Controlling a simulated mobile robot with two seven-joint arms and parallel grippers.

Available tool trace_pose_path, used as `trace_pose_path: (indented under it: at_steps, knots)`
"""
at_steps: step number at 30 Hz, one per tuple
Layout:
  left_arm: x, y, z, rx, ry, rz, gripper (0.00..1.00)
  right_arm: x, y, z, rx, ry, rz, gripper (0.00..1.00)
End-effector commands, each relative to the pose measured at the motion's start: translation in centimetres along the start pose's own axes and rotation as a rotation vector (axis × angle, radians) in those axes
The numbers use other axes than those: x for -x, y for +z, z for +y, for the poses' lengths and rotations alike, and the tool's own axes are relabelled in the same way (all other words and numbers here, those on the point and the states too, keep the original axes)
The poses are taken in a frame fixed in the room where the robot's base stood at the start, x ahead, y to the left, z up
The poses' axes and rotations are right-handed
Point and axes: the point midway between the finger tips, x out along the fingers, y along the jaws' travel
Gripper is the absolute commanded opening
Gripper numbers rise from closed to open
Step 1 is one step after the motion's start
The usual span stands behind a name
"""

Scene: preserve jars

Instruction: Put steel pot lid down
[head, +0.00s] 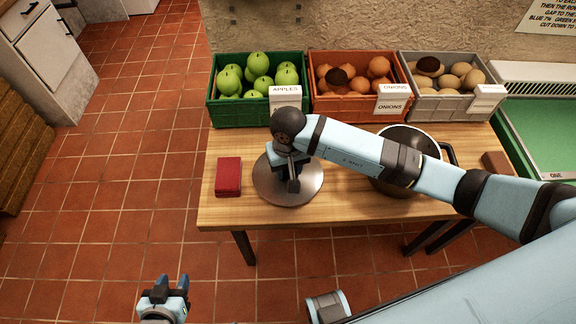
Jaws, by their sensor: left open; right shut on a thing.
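The round steel pot lid (272,193) is at the middle-left of the wooden table, and I cannot tell whether it touches the tabletop. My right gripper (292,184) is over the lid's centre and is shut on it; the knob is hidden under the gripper. The dark steel pot (412,140) stands to the right on the table, partly hidden behind my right arm. Its top looks uncovered. My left gripper (172,285) is open and empty, low in the view, over the tiled floor left of the table.
A red box (228,178) lies close to the lid's left side. Along the back stand a green crate of apples (228,111), an orange crate (340,108) and a grey crate (440,107). A brown block (497,163) is at the right edge. The front-left strip of table (235,211) is bare.

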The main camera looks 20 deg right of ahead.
Motion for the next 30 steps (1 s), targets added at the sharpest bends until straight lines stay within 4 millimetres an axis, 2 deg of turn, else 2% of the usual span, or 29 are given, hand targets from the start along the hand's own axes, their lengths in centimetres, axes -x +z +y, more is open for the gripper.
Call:
trace_pose_path:
  at_steps: [11, 12, 15, 24, 27, 30]
  knots:
    - [-0.3, 0.3, 0.0, 0.001, 0.0, 0.001, 0.43, -0.6, -0.1, 0.0, 0.001, 0.0, 0.003, 0.1]
    - [-0.2, 0.1, 0.0, 0.002, 0.001, 0.001, 0.43, -0.5, -0.1, 0.0, 0.001, -0.001, 0.002, 0.46]
    - [-0.1, 0.0, 0.0, 0.002, 0.001, 0.002, 0.43, -0.4, 0.0, 0.0, 0.001, -0.001, 0.002, 0.64]
    - [0.1, -0.3, 0.0, 0.002, 0.001, 0.005, 0.43, -0.2, 0.0, 0.0, 0.0, -0.001, 0.001, 0.64]
    - [0.0, -0.2, 0.0, -0.001, 0.001, 0.006, 0.43, 0.6, -0.1, 0.0, 0.0, 0.0, 0.004, 0.64]
    - [-0.1, 0.1, 0.0, 0.0, 0.001, 0.003, 0.43, 2.3, -0.2, 0.1, 0.002, 0.0, 0.007, 0.64]
